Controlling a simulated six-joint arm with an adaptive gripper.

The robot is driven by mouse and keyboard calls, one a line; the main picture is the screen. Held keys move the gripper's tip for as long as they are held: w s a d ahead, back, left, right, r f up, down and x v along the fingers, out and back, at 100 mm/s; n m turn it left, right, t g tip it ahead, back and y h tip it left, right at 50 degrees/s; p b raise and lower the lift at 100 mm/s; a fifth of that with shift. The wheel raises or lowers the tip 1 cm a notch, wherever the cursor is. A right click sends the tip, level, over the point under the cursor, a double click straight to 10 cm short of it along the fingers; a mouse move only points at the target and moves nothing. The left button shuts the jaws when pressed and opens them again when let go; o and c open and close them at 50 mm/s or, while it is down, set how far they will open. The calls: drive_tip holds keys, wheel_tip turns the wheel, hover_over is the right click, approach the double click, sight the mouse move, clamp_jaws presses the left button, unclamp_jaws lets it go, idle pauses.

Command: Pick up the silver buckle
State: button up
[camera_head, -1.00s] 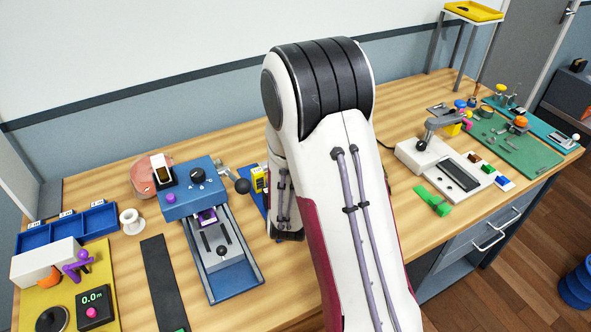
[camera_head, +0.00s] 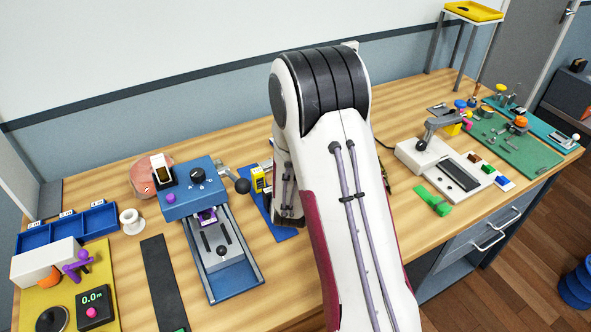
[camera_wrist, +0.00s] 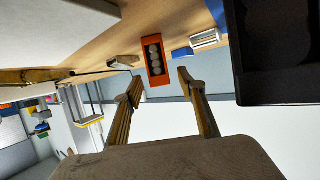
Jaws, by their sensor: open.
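My gripper (camera_wrist: 158,84) shows in the wrist view with its two brass-coloured fingers spread apart and nothing between their tips. In the head view my arm hides most of it. I cannot pick out the silver buckle for certain. A small silver ridged piece (camera_wrist: 205,39) lies beyond the right finger in the wrist view, beside a blue piece (camera_wrist: 182,52). A pale grey piece (camera_wrist: 123,62) lies beyond the left finger. Both stand apart from the fingers. The middle of the bench is hidden behind my arm in the head view.
An orange block with round pale spots (camera_wrist: 153,58) lies beyond the gap between the fingers. A large dark box (camera_wrist: 280,50) fills the upper right of the wrist view. A blue press-like device (camera_head: 192,190) and a grey clamp station (camera_head: 425,155) flank my arm on the wooden bench.

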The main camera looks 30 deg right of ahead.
drive_tip(key=shift+x, duration=1)
clamp_jaws()
